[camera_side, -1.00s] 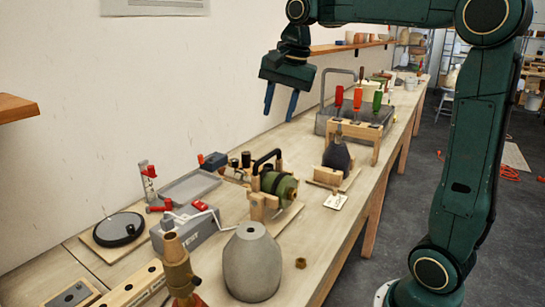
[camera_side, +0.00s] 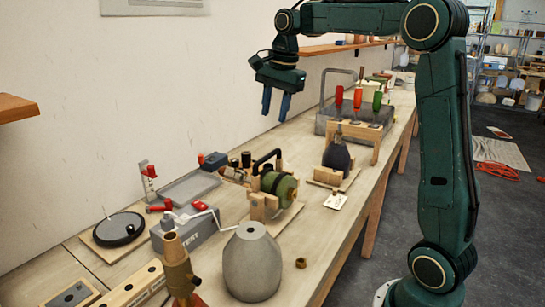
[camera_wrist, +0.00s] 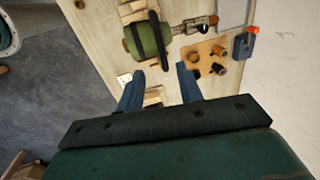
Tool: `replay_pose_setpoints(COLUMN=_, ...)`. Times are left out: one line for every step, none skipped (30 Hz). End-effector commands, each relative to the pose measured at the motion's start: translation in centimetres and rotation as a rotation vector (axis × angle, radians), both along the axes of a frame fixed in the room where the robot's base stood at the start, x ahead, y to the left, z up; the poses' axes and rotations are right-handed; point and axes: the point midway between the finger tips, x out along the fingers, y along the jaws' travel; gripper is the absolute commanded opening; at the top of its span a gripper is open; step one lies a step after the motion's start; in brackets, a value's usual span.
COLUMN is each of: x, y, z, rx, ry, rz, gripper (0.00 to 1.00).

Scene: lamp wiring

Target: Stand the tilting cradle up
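The tilting cradle (camera_side: 258,207) is a pale wooden frame on the bench. A green lamp body (camera_side: 284,188) lies on its side in it, with a black handle (camera_side: 267,157) arching over it. In the wrist view, the green body (camera_wrist: 150,38) lies ahead of the fingers, with a black bar across it and a metal fitting (camera_wrist: 197,24) at its right end. My gripper (camera_side: 274,117) is open and empty, high above the bench and clear of the cradle; its two blue fingers also show in the wrist view (camera_wrist: 160,68).
A grey vase-like body (camera_side: 252,264) and a brass part (camera_side: 177,266) stand in front. A grey box with a crank (camera_side: 185,230) is left of the cradle. A dark lamp body (camera_side: 337,156) and a screwdriver rack (camera_side: 359,127) stand behind. A wall shelf (camera_side: 336,48) is near my arm.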

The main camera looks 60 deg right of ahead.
Motion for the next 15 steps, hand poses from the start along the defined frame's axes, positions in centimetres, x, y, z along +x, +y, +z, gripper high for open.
replay_pose_setpoints(x=0.1, y=0.1, z=-0.6, rx=0.001, ry=0.003, rz=0.002, gripper=0.36)
replay_pose_setpoints(x=0.1, y=0.0, z=-0.9, rx=0.0, ry=0.002, rz=0.0, gripper=0.36)
replay_pose_setpoints(x=0.2, y=0.0, z=-1.4, rx=-0.001, ry=0.004, rz=0.002, gripper=0.36)
replay_pose_setpoints(x=0.3, y=0.0, z=-1.9, rx=0.0, ry=0.004, rz=0.001, gripper=0.36)
replay_pose_setpoints(x=0.4, y=0.0, z=-2.3, rx=0.0, ry=0.004, rz=0.001, gripper=0.36)
replay_pose_setpoints(x=0.5, y=0.1, z=-2.9, rx=0.001, ry=0.004, rz=0.002, gripper=0.36)
replay_pose_setpoints(x=0.6, y=0.1, z=-3.4, rx=0.001, ry=0.004, rz=0.002, gripper=0.36)
replay_pose_setpoints(x=0.6, y=0.1, z=-3.8, rx=0.0, ry=0.005, rz=0.002, gripper=0.36)
replay_pose_setpoints(x=0.7, y=0.1, z=-4.5, rx=0.0, ry=0.005, rz=0.002, gripper=0.36)
replay_pose_setpoints(x=0.8, y=0.1, z=-4.9, rx=0.0, ry=0.005, rz=0.002, gripper=0.36)
replay_pose_setpoints(x=0.9, y=0.0, z=-5.3, rx=0.0, ry=0.004, rz=0.002, gripper=0.36)
replay_pose_setpoints(x=1.0, y=0.0, z=-6.0, rx=0.0, ry=0.005, rz=0.002, gripper=0.36)
replay_pose_setpoints(x=1.1, y=0.0, z=-6.4, rx=0.0, ry=0.003, rz=0.002, gripper=0.36)
replay_pose_setpoints(x=1.2, y=0.0, z=-6.9, rx=0.0, ry=0.005, rz=0.002, gripper=0.36)
replay_pose_setpoints(x=1.3, y=0.0, z=-7.5, rx=0.0, ry=0.004, rz=0.002, gripper=0.36)
